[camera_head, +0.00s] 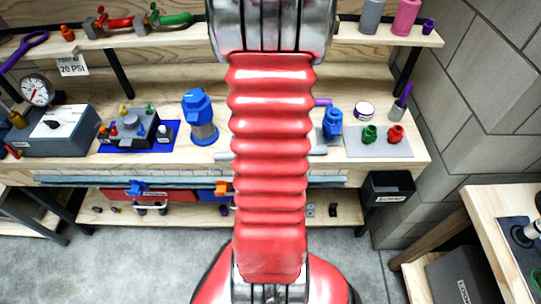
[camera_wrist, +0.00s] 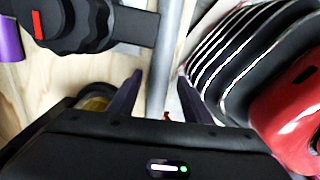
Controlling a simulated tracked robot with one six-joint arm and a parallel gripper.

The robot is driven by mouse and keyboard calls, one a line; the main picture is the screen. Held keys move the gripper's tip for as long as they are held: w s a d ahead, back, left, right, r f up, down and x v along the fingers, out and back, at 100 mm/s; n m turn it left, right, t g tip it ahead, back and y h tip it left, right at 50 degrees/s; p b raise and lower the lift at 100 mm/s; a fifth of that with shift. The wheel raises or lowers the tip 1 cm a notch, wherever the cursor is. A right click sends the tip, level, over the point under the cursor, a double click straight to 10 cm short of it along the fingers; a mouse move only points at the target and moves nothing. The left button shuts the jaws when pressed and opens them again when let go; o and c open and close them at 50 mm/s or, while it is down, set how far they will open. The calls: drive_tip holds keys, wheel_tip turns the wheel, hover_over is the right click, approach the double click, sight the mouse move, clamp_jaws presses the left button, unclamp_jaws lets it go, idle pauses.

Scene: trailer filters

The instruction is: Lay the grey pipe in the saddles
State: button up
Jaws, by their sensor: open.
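The grey pipe (camera_head: 224,156) lies across the wooden bench in the head view. Its middle is hidden behind my red arm, and a short piece shows on each side. In the wrist view the grey pipe (camera_wrist: 163,60) runs up between the dark fingers of my gripper (camera_wrist: 158,92). The gripper is open, with a finger on either side of the pipe. I cannot tell whether either finger touches it. The gripper is hidden in the head view. I cannot make out the saddles for certain in either view.
A blue filter housing (camera_head: 201,118) stands left of my arm. A blue fitting (camera_head: 332,122) and a grey mat (camera_head: 372,143) with green and red fittings are right. In the wrist view a black part with a red mark (camera_wrist: 85,22) sits close to the pipe.

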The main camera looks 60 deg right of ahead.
drive_tip(key=shift+c, duration=0.6)
clamp_jaws()
